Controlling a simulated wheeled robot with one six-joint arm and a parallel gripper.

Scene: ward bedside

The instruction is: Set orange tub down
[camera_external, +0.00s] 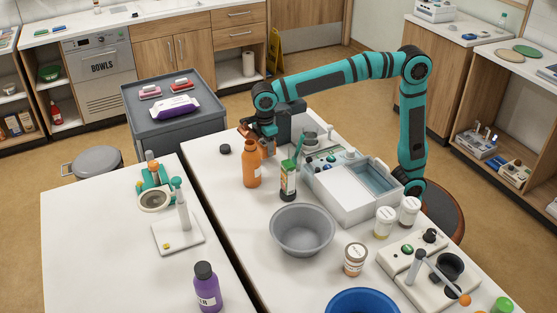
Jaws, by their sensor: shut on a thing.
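The gripper partly hides the tub's upper end.
A dark bottle with a green top (288,181) stands close right of the tub. A grey bowl (301,230) is nearer the camera, a white machine (350,190) to the right. A small black cap (225,149) lies left. Bare table shows left of the bowl.

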